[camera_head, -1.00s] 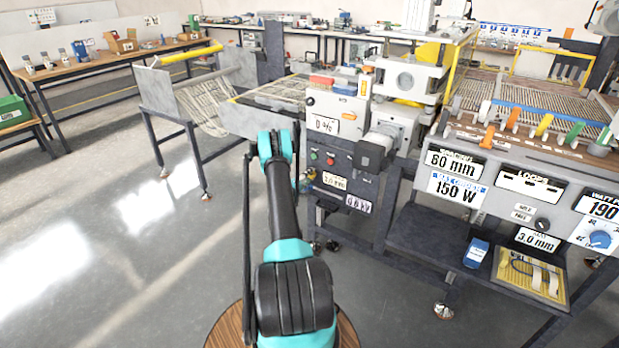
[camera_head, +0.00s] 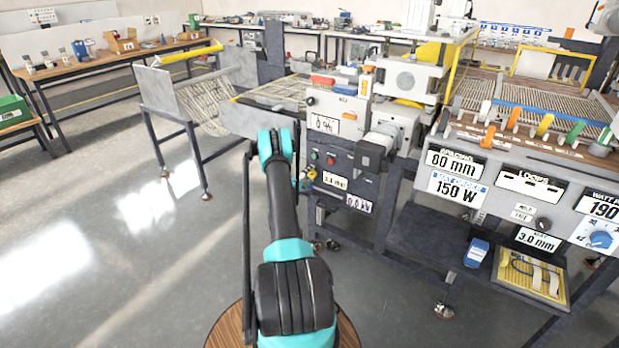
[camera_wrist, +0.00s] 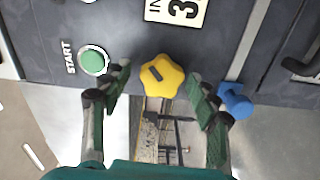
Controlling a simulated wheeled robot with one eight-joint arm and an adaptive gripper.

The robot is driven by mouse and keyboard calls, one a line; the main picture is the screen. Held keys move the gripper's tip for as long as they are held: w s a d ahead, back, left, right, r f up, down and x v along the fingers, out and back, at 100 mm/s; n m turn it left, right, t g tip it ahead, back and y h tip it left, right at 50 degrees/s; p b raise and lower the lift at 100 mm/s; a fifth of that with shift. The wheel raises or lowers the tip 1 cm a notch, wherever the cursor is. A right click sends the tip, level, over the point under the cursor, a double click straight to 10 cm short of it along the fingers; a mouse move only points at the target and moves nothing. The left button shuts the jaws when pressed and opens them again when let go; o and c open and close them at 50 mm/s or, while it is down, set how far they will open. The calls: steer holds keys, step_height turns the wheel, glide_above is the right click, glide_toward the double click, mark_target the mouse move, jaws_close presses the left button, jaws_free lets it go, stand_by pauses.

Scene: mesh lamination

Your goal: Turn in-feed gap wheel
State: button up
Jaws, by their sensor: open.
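The in-feed gap wheel appears to be the yellow lobed knob (camera_wrist: 163,75) with a dark slot mark, on the dark panel in the wrist view. My gripper (camera_wrist: 159,84) is open, with one green-padded finger on each side of the knob and a visible gap on both sides. A white label (camera_wrist: 176,10) with partly cut-off lettering is above the knob. In the head view my arm hides most of the gripper. The small readout plate (camera_head: 335,180) on the machine's dark panel is there, its digits hard to read.
A green START button (camera_wrist: 94,62) lies left of the knob, close to the left finger. A blue knob (camera_wrist: 235,100) sits just right of the right finger. A roll stand (camera_head: 180,110) stands left of the machine; the floor (camera_head: 100,240) at left is clear.

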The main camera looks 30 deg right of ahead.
mark_target(314, 154)
steer(key=o, duration=0.4)
steer(key=r, duration=0.5)
steer(key=w+r, duration=0.1)
steer(key=r, duration=0.2)
steer(key=shift+d, duration=0.15)
steer(key=shift+s+a+r, duration=0.2)
steer(key=shift+s+r, duration=0.05)
steer(key=shift+r, duration=0.25)
steer(key=shift+s+a+r, duration=0.15)
steer(key=shift+s+r, duration=0.1)
steer(key=shift+r, duration=0.2)
steer(key=c, duration=0.4)
